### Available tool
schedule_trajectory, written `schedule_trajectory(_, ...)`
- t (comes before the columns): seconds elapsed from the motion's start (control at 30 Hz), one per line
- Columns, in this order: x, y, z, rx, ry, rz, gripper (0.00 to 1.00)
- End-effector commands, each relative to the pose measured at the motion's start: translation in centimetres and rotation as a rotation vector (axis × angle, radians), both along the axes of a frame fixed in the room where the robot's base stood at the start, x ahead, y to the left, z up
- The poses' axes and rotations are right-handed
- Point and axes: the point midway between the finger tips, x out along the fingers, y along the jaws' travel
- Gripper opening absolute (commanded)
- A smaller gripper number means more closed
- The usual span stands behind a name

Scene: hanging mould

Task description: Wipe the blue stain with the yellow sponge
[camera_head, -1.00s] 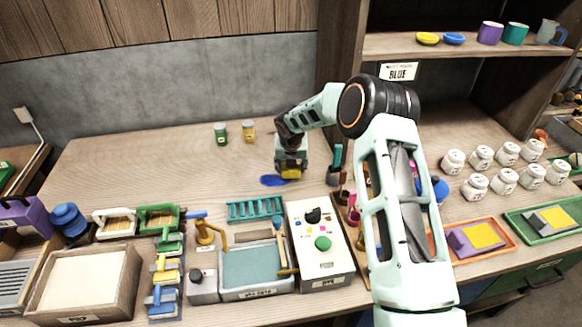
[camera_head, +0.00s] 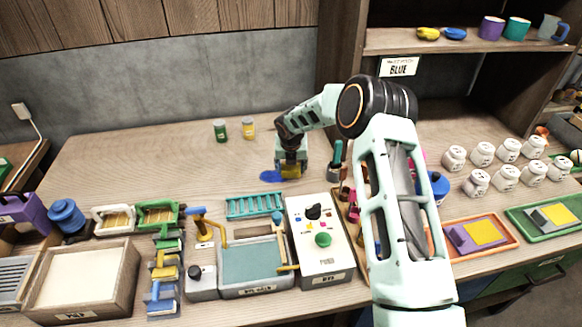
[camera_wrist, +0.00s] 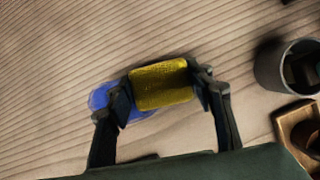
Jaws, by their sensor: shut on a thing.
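My gripper (camera_head: 291,167) is shut on the yellow sponge (camera_wrist: 162,84), which sits between its two fingers in the wrist view. In the head view the sponge (camera_head: 291,172) shows low at the table, under my gripper. The blue stain (camera_head: 268,178) is on the wooden table and shows to the left of the sponge. In the wrist view the stain (camera_wrist: 101,97) shows left of and below the sponge, partly hidden by the sponge and a finger. The sponge overlaps the stain in view; I cannot tell whether it presses on the table.
A green jar (camera_head: 220,130) and a yellow jar (camera_head: 248,127) stand behind the stain. A teal rack (camera_head: 255,206) and a white control box (camera_head: 318,240) stand in front. A dark cup (camera_wrist: 286,66) is to the right. The table to the left is clear.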

Motion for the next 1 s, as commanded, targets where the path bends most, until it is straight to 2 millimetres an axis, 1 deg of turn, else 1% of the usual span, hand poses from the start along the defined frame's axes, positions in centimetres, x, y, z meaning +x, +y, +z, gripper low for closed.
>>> schedule_trajectory(0.17, -0.1, 0.8, 0.0, 0.0, 0.0, 0.002, 0.29)
schedule_trajectory(0.5, -0.7, 3.5, 0.2, 0.0, 0.0, 0.001, 0.29)
schedule_trajectory(0.73, -0.8, 4.3, 0.2, 0.001, -0.001, 0.001, 0.29)
schedule_trajectory(1.0, -1.3, 6.5, -0.1, -0.001, 0.0, 0.002, 0.29)
